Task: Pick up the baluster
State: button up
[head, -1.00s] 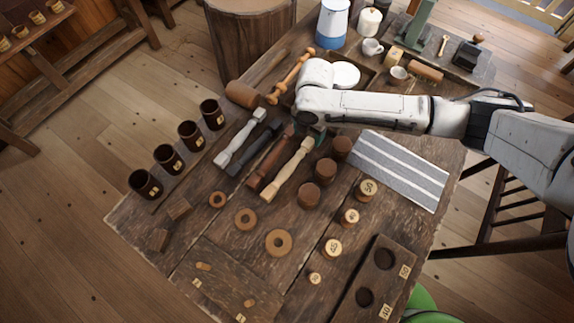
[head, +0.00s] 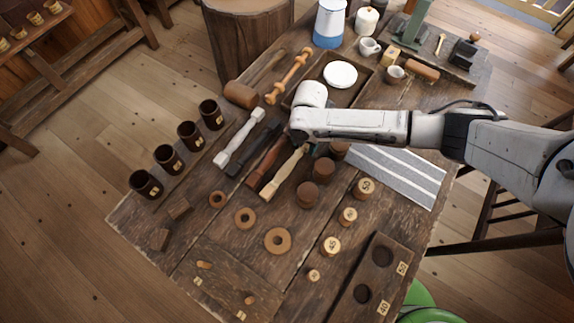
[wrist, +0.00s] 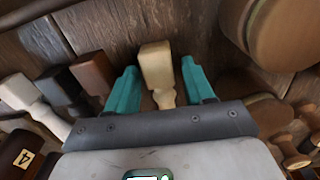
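Several turned balusters lie side by side on the table: a white one (head: 238,138), a black one (head: 252,150), a reddish-brown one (head: 264,166) and a pale wood one (head: 275,186). My gripper (wrist: 160,78) is open, with one teal finger on each side of the pale baluster (wrist: 157,66). I cannot tell whether the fingers touch it. In the head view my arm hides the pale baluster's far end and most of the gripper. The white baluster (wrist: 22,92), black one (wrist: 62,82) and reddish-brown one (wrist: 93,73) lie left of the fingers in the wrist view.
Dark round blocks (head: 321,168) stand close to the right of the pale baluster. Dark cups (head: 190,135) stand in a row at left. Wooden rings (head: 245,218) and numbered spools (head: 330,246) lie in front. A striped cloth (head: 395,175) lies at right.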

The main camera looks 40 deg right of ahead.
jog(key=c, duration=0.9)
jog(key=shift+r, duration=0.15)
grip_shut()
jog(key=shift+r, duration=0.5)
jog(key=s+d+r+b, duration=0.1)
jog(key=s+d+r, duration=0.1)
jog(key=s+r, duration=0.4)
jog(key=s+d+r+b, duration=0.1)
jog(key=s+d+r, duration=0.2)
jog(key=s+r, duration=0.2)
jog(key=shift+s+d+r, duration=0.3)
jog(key=shift+s+r, duration=0.1)
jog(key=shift+s, duration=0.55)
